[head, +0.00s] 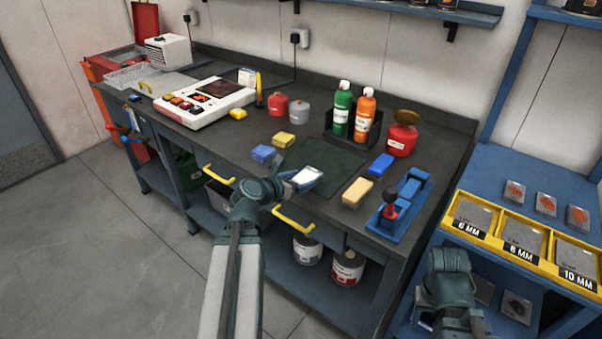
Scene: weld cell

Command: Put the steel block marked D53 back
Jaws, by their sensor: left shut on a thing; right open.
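My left gripper (291,183) is shut on a small pale silver-white block (308,177). It holds the block over the front of the dark workbench, by the near edge of a dark green mat (331,163). No D53 marking can be read on it at this size, and the gripper hides part of it. My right gripper (455,318) is at the lower right, in front of the blue rack. It is open, its fingers hardly show, and I see nothing in it.
Yellow-framed bins (518,232) marked 6, 8 and 10 MM stand right. Yellow drawer handles (294,221) stick out in front.

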